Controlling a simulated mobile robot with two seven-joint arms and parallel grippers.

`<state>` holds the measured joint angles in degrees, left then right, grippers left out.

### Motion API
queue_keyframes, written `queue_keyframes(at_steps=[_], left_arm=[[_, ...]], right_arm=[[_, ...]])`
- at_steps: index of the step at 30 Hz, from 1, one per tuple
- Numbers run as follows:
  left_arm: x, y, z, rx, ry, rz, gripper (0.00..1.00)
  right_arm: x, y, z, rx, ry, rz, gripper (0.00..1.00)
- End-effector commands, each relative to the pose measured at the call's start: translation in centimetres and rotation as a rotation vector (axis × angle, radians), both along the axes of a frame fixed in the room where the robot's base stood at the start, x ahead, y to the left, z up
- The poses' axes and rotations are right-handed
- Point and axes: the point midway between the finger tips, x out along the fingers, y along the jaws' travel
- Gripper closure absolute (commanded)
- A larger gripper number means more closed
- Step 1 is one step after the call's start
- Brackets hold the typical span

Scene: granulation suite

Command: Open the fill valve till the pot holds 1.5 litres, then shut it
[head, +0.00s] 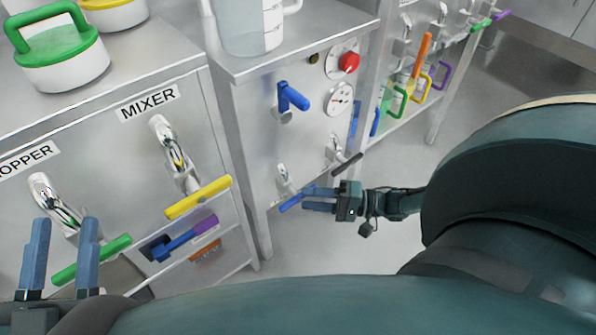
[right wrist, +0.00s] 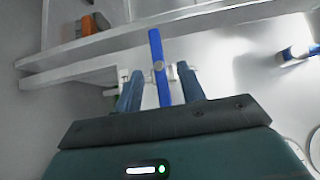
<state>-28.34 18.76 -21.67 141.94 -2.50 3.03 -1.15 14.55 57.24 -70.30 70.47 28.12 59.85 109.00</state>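A clear jug-like pot (head: 240,38) with scale marks stands on the steel cabinet, its top cut off; I cannot make out a liquid level. A chrome valve with a blue lever (head: 290,203) sits low on the cabinet front. My right gripper (head: 318,198) is at this lever. In the right wrist view the blue lever (right wrist: 156,50) runs between the two fingers, with a gap on each side, so the gripper is open around it. My left gripper (head: 62,230) is open and empty at the lower left, in front of the hopper and mixer cabinet.
A blue handle (head: 292,97), a red knob (head: 349,62) and a round dial (head: 340,99) are on the same cabinet front. Yellow (head: 198,197) and green (head: 92,259) levers are on the left cabinet.

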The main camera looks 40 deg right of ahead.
Motion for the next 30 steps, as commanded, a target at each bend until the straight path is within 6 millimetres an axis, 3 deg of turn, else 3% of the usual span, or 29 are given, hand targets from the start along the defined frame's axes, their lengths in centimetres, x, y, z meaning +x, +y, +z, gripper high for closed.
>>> queue_keyframes(at_steps=[6,18,30], left_arm=[[0.2,0.1,0.6,0.006,-0.055,0.001,0.64],[0.2,0.1,1.0,0.006,-0.078,0.001,0.64],[0.2,0.1,1.0,0.011,-0.077,-0.001,0.64]], right_arm=[[1.9,2.3,-0.1,0.001,-0.001,0.001,0.6],[2.4,2.9,0.0,0.0,0.0,0.001,0.6],[2.4,2.9,0.0,-0.001,0.001,0.001,0.92]])
